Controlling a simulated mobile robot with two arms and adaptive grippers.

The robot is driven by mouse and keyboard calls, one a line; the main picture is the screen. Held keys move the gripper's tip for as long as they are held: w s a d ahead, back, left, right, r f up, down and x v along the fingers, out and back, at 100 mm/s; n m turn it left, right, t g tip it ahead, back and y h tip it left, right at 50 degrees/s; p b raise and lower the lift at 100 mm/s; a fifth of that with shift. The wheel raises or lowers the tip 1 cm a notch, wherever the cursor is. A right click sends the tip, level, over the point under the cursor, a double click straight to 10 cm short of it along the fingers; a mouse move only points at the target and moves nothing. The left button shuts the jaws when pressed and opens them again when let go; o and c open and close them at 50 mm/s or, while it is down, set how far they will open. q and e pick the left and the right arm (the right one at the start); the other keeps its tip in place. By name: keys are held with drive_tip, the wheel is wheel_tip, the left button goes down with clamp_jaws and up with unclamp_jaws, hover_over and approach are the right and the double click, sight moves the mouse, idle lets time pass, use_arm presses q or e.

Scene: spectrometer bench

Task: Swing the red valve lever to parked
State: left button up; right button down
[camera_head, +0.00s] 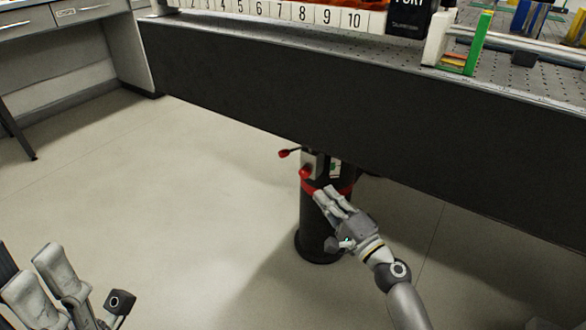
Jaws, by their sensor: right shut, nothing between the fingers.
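A thin lever with a red tip (283,154) sticks out to the left of the block. A second red knob (305,173) sits lower, at the block's front. I cannot tell which of the two is the valve lever. My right gripper (326,190) is shut and empty, just below the red knob and in front of the leg; contact cannot be made out. My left gripper (30,268) is at the lower left, fingers apart, away from the leg.
On the bench top are a numbered white strip (280,14) and a green plate (480,42). A green-and-white label (335,169) is beside the valve block. The floor left of the leg is clear.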

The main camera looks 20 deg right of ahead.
drive_tip(key=x, duration=1.3)
drive_tip(key=shift+w, duration=0.35)
drive_tip(key=shift+a+r, duration=0.1)
drive_tip(key=shift+a, duration=0.05)
drive_tip(key=shift+w+a+b, duration=0.5)
drive_tip(key=shift+w+a, duration=0.05)
drive_tip(key=shift+w, duration=0.25)
